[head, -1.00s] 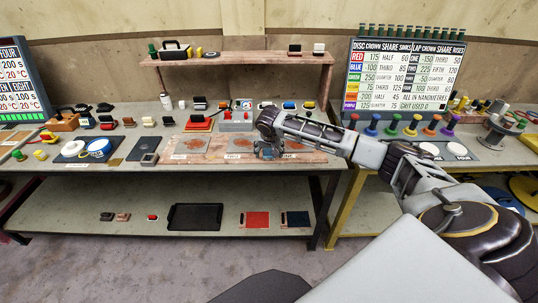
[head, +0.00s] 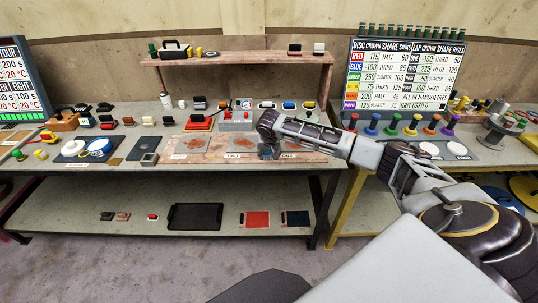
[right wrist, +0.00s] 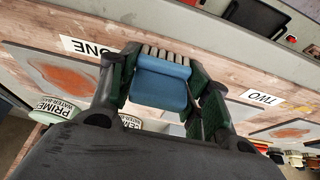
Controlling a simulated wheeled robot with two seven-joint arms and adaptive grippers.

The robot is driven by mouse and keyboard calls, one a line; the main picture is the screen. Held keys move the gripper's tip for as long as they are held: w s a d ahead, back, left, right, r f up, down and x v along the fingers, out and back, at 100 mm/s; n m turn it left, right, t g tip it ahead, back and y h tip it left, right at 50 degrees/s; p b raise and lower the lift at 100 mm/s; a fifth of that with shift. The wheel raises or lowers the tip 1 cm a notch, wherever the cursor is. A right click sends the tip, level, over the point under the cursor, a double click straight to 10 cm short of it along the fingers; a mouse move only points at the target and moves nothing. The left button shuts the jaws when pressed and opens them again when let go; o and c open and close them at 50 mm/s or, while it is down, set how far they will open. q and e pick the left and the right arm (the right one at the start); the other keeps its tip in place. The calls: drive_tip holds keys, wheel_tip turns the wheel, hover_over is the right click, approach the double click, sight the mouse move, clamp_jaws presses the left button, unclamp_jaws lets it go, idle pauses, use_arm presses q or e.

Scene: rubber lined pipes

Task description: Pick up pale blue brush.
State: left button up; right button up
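The pale blue brush (right wrist: 162,82) is between the fingers of my right gripper (right wrist: 160,88) in the right wrist view. Its pale bristles point to the top of that view. The finger pads lie against both sides of the brush, so the gripper looks shut on it. In the head view my right gripper (head: 268,151) points down over the front of the workbench, between the plates labelled ONE and TWO. The brush is small and mostly hidden by the fingers there. I cannot tell whether it still touches the bench. My left gripper is not in view.
Plate ONE (right wrist: 45,75) and plate TWO (right wrist: 283,130) lie on either side of the brush, each with a reddish patch. Primer (right wrist: 52,106) and cement cans stand close behind the gripper. A raised wooden shelf (head: 240,57) spans the back. A black tray (head: 194,216) lies on the lower shelf.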

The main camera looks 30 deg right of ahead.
drive_tip(key=c, duration=0.4)
drive_tip(key=shift+r, duration=5)
drive_tip(key=o, duration=0.4)
drive_tip(key=shift+c, duration=1.2)
